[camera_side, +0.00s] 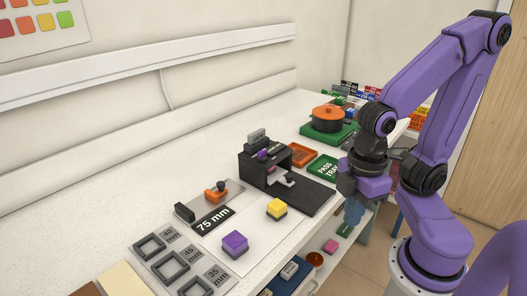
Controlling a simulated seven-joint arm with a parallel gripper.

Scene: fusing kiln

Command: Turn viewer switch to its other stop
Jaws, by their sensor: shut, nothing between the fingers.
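The fingers are small in this view.
A black plate (304,197) lies before the device.

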